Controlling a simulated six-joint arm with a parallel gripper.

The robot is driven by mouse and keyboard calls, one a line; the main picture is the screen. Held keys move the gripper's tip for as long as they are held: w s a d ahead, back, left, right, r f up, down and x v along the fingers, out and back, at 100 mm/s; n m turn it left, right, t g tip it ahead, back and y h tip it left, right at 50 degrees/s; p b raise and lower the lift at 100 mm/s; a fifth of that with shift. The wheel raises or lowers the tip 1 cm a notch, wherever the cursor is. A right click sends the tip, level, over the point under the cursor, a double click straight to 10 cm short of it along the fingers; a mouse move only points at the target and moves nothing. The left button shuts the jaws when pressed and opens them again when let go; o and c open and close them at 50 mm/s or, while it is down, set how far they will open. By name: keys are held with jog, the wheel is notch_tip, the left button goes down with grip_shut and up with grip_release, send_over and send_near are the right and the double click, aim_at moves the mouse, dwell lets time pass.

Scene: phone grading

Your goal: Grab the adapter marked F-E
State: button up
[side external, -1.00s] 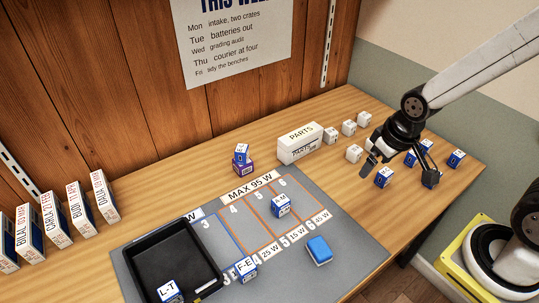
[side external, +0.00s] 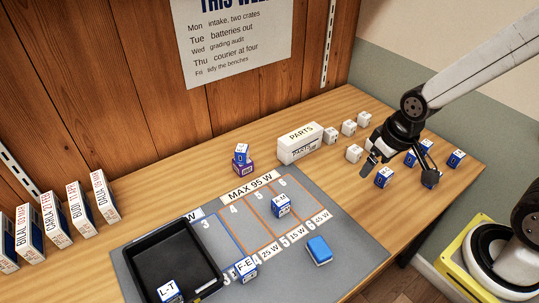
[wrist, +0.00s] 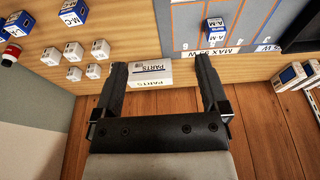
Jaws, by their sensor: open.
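The adapter marked F-E (side external: 245,269) is a small blue and white cube. In the side view it stands on the grey mat (side external: 350,262) at the mat's front, just right of the black tray, by the slot numbered 3. My gripper (side external: 398,160) is open and empty over the right part of the table, far from F-E. In the wrist view my open gripper (wrist: 162,72) has the white PARTS box (wrist: 151,72) between its fingers in the picture; I cannot tell its height above it. F-E does not show in the wrist view.
A black tray (side external: 215,262) holds an adapter marked L-T (side external: 169,291). Another adapter (side external: 281,206), A-M in the wrist view, and a blue block (side external: 319,250) are on the mat. White cubes (side external: 349,127) and more blue adapters (side external: 383,177) stand at the right. A wooden wall closes the back.

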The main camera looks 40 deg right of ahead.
jog(key=m+g+y, duration=0.3)
jog(key=m+y, duration=1)
jog(key=m, duration=0.4)
send_near(254, 263)
jog(key=x, duration=0.4)
jog(key=shift+s+d+f, duration=0.1)
jog(key=shift+s+f, duration=0.15)
jog(key=shift+f, duration=0.2)
jog(key=shift+w+f+m+t+y, duration=0.3)
jog(key=shift+w+f+m+t, duration=0.05)
jog(key=shift+f+m+t, duration=0.05)
jog(key=shift+x, duration=1.5)
